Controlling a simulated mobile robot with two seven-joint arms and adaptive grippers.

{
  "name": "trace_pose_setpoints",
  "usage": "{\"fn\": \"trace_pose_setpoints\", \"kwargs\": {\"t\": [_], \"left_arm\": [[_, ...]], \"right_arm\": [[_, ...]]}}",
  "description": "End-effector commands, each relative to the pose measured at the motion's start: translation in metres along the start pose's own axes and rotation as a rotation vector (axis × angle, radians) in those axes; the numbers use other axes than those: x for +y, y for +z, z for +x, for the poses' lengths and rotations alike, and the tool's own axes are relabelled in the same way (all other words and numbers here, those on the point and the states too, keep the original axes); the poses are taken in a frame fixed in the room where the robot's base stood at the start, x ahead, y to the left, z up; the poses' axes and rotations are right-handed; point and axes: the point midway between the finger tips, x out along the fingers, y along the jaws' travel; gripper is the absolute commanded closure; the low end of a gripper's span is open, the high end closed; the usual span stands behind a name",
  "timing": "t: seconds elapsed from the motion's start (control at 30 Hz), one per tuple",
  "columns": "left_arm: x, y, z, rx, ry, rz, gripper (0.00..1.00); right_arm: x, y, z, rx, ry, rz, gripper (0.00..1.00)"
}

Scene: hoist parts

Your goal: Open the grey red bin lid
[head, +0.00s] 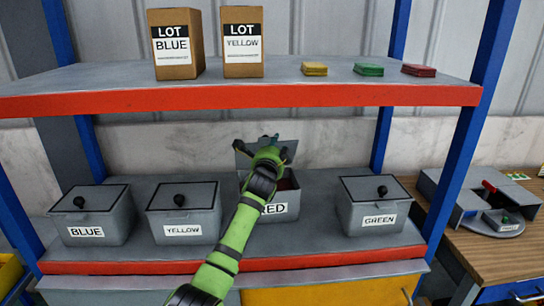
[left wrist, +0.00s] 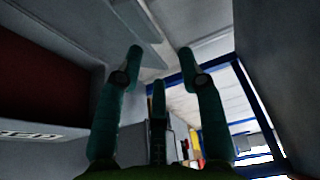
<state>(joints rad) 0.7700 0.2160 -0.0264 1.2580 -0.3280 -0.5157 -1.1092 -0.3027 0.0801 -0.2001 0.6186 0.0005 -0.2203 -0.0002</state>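The grey bin labelled RED (head: 282,207) stands on the lower shelf, between the YELLOW and GREEN bins. Its lid (head: 243,158) is tilted up at the back, and a dark reddish inside shows below it. My arm hides much of the bin's front and part of the lid. My left gripper (head: 270,143) is over the bin, close to the raised lid; I cannot tell whether they touch. In the left wrist view its fingers (left wrist: 160,58) are spread with nothing held between them. A dark red area (left wrist: 40,85) and part of a label show at left there. My right gripper is not in view.
The closed BLUE bin (head: 95,222), YELLOW bin (head: 183,220) and GREEN bin (head: 374,210) stand on the same shelf. The upper shelf (head: 240,97), with a red front edge, overhangs them and carries two boxes and small coloured stacks. A wooden table (head: 492,255) is at right.

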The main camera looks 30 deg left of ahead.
Motion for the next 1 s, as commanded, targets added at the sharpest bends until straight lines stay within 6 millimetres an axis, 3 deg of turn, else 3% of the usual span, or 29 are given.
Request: {"fn": "trace_pose_setpoints", "kwargs": {"t": [0.6,0.8,1.0], "left_arm": [[-0.001,-0.001,-0.095,0.002,-0.004,0.003,0.61],[-0.002,-0.001,-0.111,0.002,-0.005,0.003,0.61],[-0.001,-0.001,-0.114,0.001,-0.003,0.003,0.61]], "right_arm": [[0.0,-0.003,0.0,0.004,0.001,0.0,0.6],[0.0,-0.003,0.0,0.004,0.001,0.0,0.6],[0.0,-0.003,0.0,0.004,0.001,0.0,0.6]]}}
